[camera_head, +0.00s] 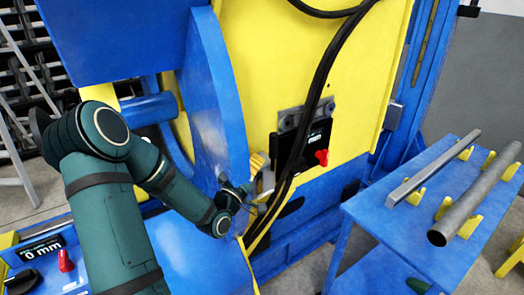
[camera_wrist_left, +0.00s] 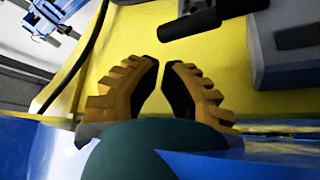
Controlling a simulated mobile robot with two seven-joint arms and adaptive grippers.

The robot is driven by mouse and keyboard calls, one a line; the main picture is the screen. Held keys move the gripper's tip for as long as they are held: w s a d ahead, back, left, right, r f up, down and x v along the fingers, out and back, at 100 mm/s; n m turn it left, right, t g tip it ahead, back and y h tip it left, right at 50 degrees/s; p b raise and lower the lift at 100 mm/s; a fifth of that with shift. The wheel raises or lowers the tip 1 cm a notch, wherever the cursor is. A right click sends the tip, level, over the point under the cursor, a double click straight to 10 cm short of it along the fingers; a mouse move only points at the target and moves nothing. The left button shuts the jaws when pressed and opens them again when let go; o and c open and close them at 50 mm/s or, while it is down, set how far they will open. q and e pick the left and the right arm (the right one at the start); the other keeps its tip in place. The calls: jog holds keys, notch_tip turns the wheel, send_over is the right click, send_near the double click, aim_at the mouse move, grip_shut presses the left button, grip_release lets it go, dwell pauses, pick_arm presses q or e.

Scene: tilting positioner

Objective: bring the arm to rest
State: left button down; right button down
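My left arm (camera_head: 105,190) comes in from the left in the head view, bent at the elbow, and reaches toward the yellow plate of the blue positioner. My left gripper (camera_head: 257,165) is partly hidden behind the blue curved part and the wrist. In the left wrist view the gripper (camera_wrist_left: 162,64) shows two orange, ribbed fingers with dark pads. A narrow gap with yellow surface behind it shows between the tips, and nothing is held. Whether the fingers touch the plate cannot be told. My right gripper is not in view.
The blue curved positioner part (camera_head: 215,95) stands close beside my forearm. Black cables (camera_head: 315,100) hang close to the gripper, near a dark box with a red knob (camera_head: 321,157). A blue table (camera_head: 400,235) at right carries a square bar (camera_head: 433,170) and a round tube (camera_head: 475,195).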

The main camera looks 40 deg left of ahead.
pick_arm(q)
jog(key=shift+v, duration=0.85)
jog(key=w+d+f+m+g+h, duration=0.2)
jog(key=d+f+m+g+h, duration=0.5)
jog(key=d+f, duration=1.15)
jog(key=s+d+f+m+g, duration=0.4)
jog(key=s+d+f+g, duration=0.8)
jog(key=s, duration=0.3)
jog(key=shift+s+d+f+g, duration=0.3)
jog(key=shift+d+g, duration=0.2)
jog(key=shift+d, duration=0.25)
